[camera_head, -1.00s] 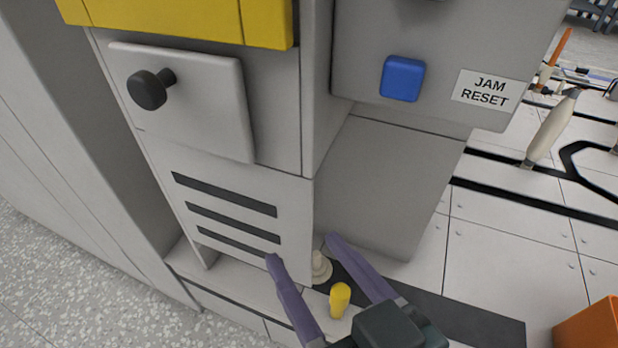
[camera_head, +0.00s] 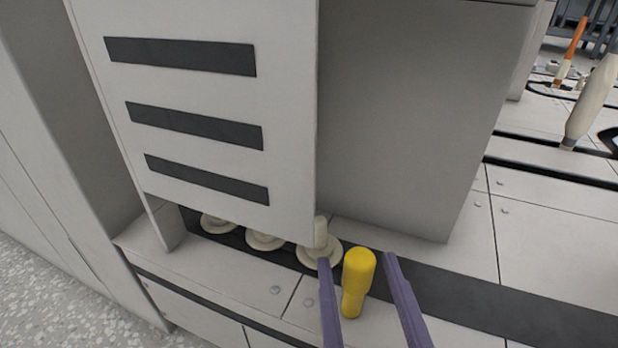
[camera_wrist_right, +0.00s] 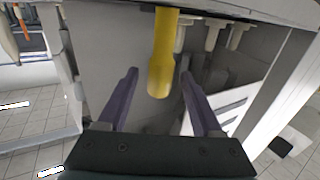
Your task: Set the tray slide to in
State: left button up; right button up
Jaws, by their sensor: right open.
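A yellow upright handle (camera_head: 357,280) with a rounded top stands at the front of a dark strip (camera_head: 450,295) on the pale ledge below the machine. I take it for the tray slide's handle; its base and the slide's travel do not show clearly. My right gripper (camera_head: 358,258) is open, with one purple finger on each side of the handle. In the right wrist view the yellow handle (camera_wrist_right: 161,60) stands between the spread fingers (camera_wrist_right: 158,76), with gaps on both sides. My left gripper is in neither current view.
Pale bobbins (camera_head: 265,240) stand in a row on the dark strip, partly under the white slotted panel (camera_head: 215,110). The nearest bobbin (camera_head: 320,250) is close to my right gripper's left finger. A grey housing (camera_head: 410,120) rises behind. White floor plates (camera_head: 545,235) lie clear at right.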

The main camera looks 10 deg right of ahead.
aim_at(352, 246)
jog(key=w, duration=0.1)
jog(key=w+b, duration=0.1)
jog(key=w, duration=0.2)
jog(key=shift+w+d, duration=0.25)
grip_shut()
dwell(0.4)
dwell(0.8)
